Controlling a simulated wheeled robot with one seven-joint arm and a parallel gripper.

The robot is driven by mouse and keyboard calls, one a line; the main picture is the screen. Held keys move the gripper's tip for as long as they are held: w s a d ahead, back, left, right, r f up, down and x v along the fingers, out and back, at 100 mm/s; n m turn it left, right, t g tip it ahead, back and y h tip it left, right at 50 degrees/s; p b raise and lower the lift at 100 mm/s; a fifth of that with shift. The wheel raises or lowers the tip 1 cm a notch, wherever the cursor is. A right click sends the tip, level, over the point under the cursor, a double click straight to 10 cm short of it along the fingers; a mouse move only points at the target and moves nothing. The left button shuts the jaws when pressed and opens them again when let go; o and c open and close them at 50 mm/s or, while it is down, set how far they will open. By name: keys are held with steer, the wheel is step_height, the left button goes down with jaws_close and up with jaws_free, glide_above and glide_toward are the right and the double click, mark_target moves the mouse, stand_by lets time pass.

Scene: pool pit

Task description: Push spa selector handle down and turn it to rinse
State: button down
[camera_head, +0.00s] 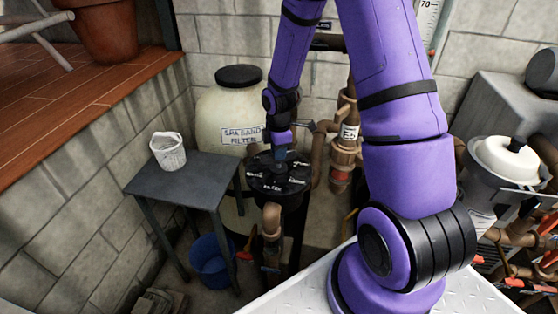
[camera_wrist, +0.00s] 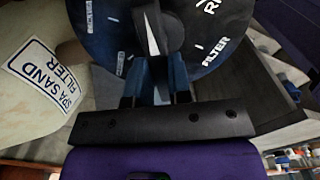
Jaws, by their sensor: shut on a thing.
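The spa selector (camera_head: 262,184) is a round black dial with white labels, on top of a dark valve body in front of the spa sand filter tank. In the wrist view the dial face (camera_wrist: 105,35) fills the top, with "FILTER" readable at right and part of "RI" at the upper edge. The selector handle (camera_wrist: 148,35) shows as a pale wedge and dark bar pointing toward my fingers. My gripper (camera_wrist: 156,88) is shut on the handle, one finger on each side. In the head view my gripper (camera_head: 280,154) is over the dial; the fingertips are too small to make out.
A dark grey table (camera_head: 180,185) with a white basket (camera_head: 168,150) stands left of the dial. A blue bucket (camera_head: 210,258) is on the floor below. The cream spa sand filter tank (camera_head: 222,110) stands close behind. Brown pipes (camera_head: 345,145) rise at right.

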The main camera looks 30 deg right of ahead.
steer(key=shift+f, duration=0.4)
steer(key=m, duration=0.6)
steer(key=shift+m, duration=0.3)
steer(key=m, duration=0.5)
steer(key=shift+m, duration=0.3)
steer(key=c, duration=0.9)
jaws_free()
steer(key=shift+r, duration=0.1)
steer(key=shift+r, duration=3.4)
